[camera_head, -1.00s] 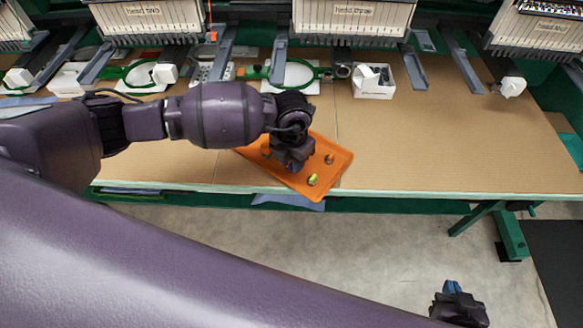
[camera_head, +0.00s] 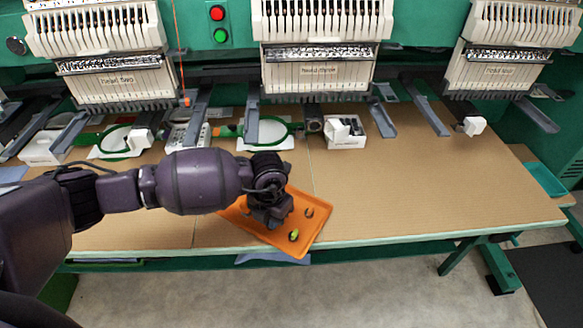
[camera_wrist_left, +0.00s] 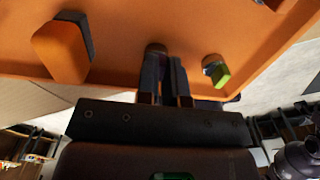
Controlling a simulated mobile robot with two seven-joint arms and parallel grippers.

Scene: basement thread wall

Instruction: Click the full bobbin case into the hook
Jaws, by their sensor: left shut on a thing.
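My left gripper (camera_head: 268,220) reaches down over the orange tray (camera_head: 318,240) at the table's front edge. In the left wrist view its fingers (camera_wrist_left: 165,80) are close together, shut on a small brownish round piece (camera_wrist_left: 155,48) at the tips, which seems to be a bobbin case. Its details are dark, so I cannot tell how full it is. A yellow-green bobbin piece (camera_head: 293,234) stands in the tray and also shows in the left wrist view (camera_wrist_left: 219,72). A brown-and-dark piece (camera_head: 309,212) is behind it. I cannot make out the hook clearly. My right gripper is out of view.
An orange block with a dark side (camera_wrist_left: 62,48) is in the tray. Embroidery heads (camera_head: 320,75) line the back, with grey arms and green hoops (camera_head: 268,132) below. A white box (camera_head: 345,134) stands at mid-table. The brown table (camera_head: 410,190) is clear to the right.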

